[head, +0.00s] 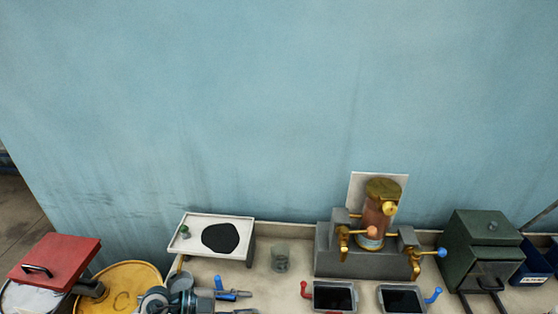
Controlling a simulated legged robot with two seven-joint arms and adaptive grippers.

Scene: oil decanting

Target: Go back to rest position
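My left gripper (246,302) is at the bottom edge, left of centre, over the front of the bench. Its two fingers point right and look apart, with nothing seen between them; part of it is cut off by the frame. A blue part shows along the upper finger. My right gripper is not in view. A brass and glass oil dispenser (376,212) stands on a grey stepped block (335,264), to the right of my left gripper.
A white tray stand (187,222) with a black patch is behind my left gripper. Dark trays with red (334,297) and blue (402,299) handles lie at the front. A green box (484,245) is right. A yellow drum (130,283) and red lid (55,258) are left.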

